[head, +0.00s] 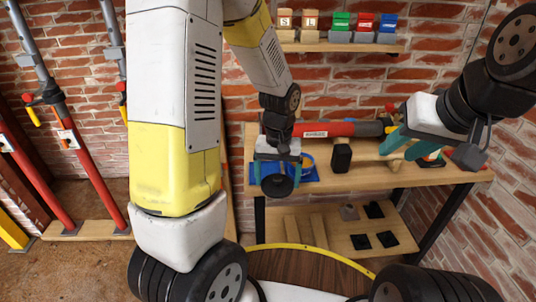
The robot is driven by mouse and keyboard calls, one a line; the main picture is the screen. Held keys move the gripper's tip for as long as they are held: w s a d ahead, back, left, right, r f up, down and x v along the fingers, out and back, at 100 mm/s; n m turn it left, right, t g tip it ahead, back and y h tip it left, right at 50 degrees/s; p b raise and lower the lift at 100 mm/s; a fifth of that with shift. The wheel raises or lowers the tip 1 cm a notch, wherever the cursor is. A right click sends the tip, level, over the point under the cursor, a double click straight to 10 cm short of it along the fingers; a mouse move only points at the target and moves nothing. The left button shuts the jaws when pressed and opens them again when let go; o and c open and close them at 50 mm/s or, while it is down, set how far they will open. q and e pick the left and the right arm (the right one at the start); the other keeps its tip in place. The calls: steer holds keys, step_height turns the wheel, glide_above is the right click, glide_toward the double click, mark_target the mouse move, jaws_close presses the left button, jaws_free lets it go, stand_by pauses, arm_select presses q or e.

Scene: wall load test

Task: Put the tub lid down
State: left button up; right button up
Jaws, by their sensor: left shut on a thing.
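My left gripper (277,172) hangs over the left end of the wooden workbench (355,182), pointing down, with its teal fingers apart around what it holds. A dark round part in front of it hides the grip. Blue flat and curved parts, which I take for the tub lid (308,172), show behind and beside the fingers, at about the bench top. Whether the lid touches the bench I cannot tell. My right gripper (405,146) is open above the right part of the bench, its teal fingers apart, with nothing visible between them.
A red cylinder (328,130) with a dark end lies along the back of the bench. A black block-like thing (341,156) stands right of the lid. A wall shelf (340,47) holds several coloured blocks. The lower shelf (335,235) carries several dark pads.

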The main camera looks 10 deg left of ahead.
arm_select(q)
glide_above(264, 172)
steer(key=shift+w+d+f, duration=0.1)
steer(key=shift+w+f, duration=0.05)
steer(key=shift+f, duration=0.6)
steer(key=shift+d+f, duration=0.1)
steer(key=shift+f, duration=1.6)
steer(key=shift+f, duration=0.6)
steer(key=o, duration=1.1)
steer(key=shift+r, duration=0.1)
